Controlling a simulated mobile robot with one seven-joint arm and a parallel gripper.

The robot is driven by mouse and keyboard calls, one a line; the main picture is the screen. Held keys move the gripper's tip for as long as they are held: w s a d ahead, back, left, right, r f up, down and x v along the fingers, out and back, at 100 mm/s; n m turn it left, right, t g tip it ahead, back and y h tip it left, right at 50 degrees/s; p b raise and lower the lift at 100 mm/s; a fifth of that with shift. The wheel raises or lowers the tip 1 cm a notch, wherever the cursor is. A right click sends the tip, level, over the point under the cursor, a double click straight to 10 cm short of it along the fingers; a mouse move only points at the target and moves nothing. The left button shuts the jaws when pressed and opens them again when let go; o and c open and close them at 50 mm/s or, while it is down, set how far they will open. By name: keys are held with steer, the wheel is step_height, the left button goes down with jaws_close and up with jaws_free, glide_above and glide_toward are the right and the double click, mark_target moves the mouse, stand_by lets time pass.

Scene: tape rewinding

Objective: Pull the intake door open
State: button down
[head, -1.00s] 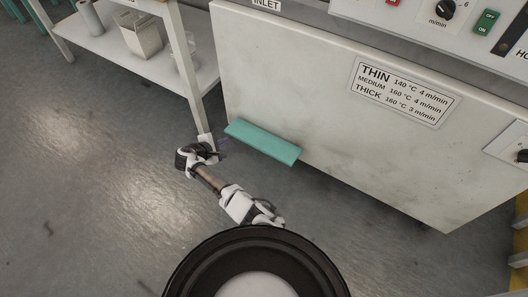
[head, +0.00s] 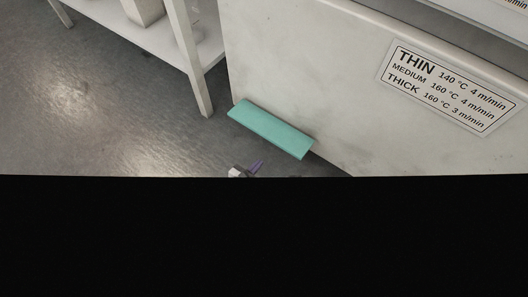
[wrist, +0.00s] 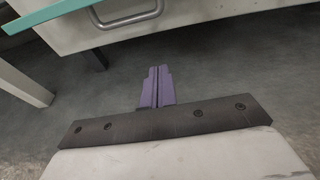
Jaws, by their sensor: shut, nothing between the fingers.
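The white front panel of the machine (head: 300,60) fills the upper right of the head view. A teal ledge (head: 270,128) sticks out near its lower left corner. In the wrist view, the teal ledge (wrist: 55,10) crosses the top left, and a curved metal handle (wrist: 130,18) is fixed to a white face (wrist: 195,10) beside it. I cannot tell for sure whether this face is the intake door. My gripper (wrist: 157,72) is shut and empty, its purple fingers below the handle and apart from it.
A white shelf table (head: 187,45) stands left of the machine, its leg close to the ledge. A label with temperatures (head: 448,85) is on the panel. Bare grey floor (head: 90,100) lies at left. Black covers the lower part of the head view.

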steer(key=b+x, duration=0.4)
steer(key=x, duration=0.5)
steer(key=shift+r+p, duration=0.4)
steer(key=shift+r, duration=1.65)
